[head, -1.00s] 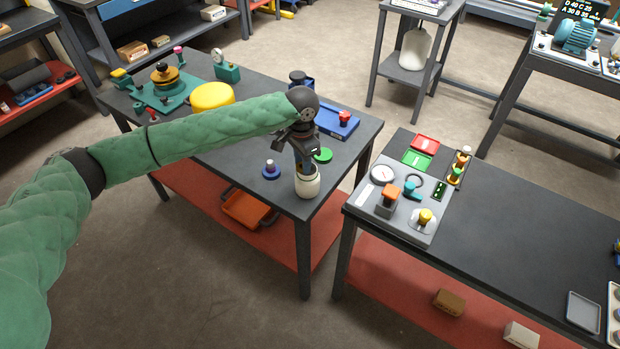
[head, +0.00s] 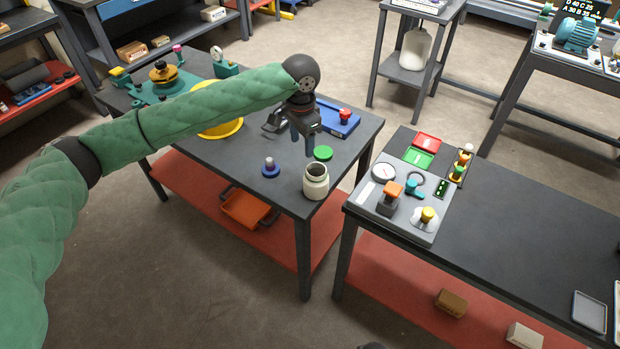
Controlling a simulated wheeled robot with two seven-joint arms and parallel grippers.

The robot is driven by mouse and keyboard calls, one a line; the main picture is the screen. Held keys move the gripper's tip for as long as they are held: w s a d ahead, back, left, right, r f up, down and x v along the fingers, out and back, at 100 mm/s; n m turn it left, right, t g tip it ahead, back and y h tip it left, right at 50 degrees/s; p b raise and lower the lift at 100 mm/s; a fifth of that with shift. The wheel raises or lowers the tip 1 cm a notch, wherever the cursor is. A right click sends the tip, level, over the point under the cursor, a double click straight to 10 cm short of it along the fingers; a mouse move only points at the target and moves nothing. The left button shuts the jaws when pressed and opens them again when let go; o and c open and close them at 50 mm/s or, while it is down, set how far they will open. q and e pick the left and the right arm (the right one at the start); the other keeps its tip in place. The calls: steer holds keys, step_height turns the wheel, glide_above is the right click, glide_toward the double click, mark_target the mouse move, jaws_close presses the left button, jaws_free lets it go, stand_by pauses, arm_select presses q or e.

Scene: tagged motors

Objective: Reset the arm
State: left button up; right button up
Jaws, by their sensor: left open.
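My left arm, in a green padded sleeve, comes in from the left in the head view. My left gripper (head: 302,140) is open and empty, with its fingers pointing down above the left table (head: 230,160). It is up and behind an open whitish jar (head: 316,184) at the table's front right corner, apart from it. A green round lid (head: 323,153) lies on the table just right of the gripper. My right gripper is not in view.
A blue disc with a peg (head: 270,168) stands left of the jar. A blue tray (head: 338,120) and yellow bowl (head: 219,124) lie behind. The right table holds a control panel (head: 382,212) and red and green trays (head: 418,158). A gap separates the tables.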

arm_select(q)
steer(key=shift+r, duration=0.65)
